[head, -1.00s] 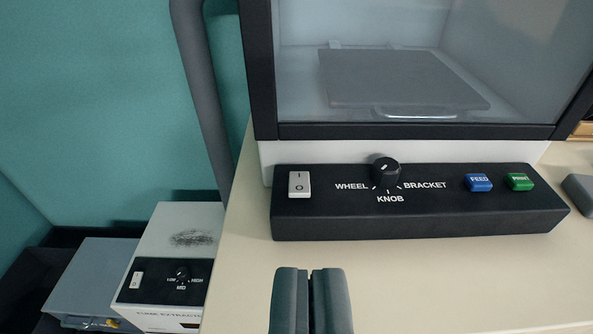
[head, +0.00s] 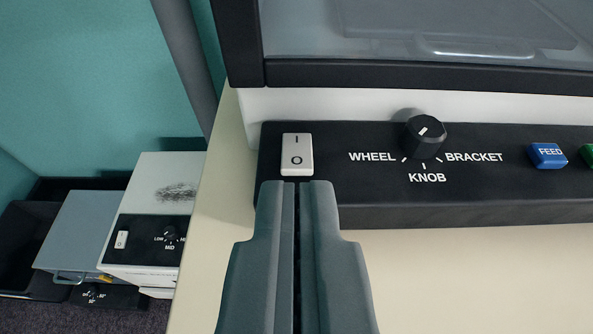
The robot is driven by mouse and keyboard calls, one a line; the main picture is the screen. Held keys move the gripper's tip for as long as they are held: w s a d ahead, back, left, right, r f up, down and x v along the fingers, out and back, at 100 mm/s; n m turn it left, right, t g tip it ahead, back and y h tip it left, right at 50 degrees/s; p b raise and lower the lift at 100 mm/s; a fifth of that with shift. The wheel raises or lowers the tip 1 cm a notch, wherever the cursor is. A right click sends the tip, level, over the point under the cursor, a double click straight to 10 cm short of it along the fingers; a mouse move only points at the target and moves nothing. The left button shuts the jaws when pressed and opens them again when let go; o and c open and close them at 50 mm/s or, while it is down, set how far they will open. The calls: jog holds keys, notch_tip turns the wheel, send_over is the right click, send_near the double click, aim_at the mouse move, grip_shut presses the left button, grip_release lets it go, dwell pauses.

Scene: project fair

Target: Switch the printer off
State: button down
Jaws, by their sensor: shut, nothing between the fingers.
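The printer (head: 420,102) stands on a cream table, with a black control panel (head: 356,192) along its front. A white rocker switch (head: 297,154) marked I above and O below sits at the panel's left end. My gripper (head: 298,184) is shut and empty, its fingertips just below the O end of the switch in the picture. I cannot tell whether the tips touch the switch or the panel. Which side of the rocker is pressed in is not clear.
A black dial (head: 425,135) points among WHEEL, KNOB and BRACKET, with a blue FEED button (head: 548,155) and a green button (head: 588,154) to its right. A white fume extractor (head: 150,228) and a grey box (head: 80,232) stand lower left. The cream tabletop (head: 480,285) in front is bare.

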send_over(297, 170)
jog(key=f, duration=0.4)
jog(key=shift+s, duration=0.3)
jog(key=f, duration=0.3)
jog(key=shift+s, duration=0.3)
jog(key=shift+f, duration=0.35)
jog(key=shift+s+f, duration=0.1)
jog(key=shift+s+f+t, duration=0.1)
jog(key=shift+f+t, duration=0.25)
jog(key=shift+t, duration=0.05)
jog(key=shift+r, duration=0.15)
jog(key=shift+r, duration=0.65)
jog(key=shift+r, duration=0.1)
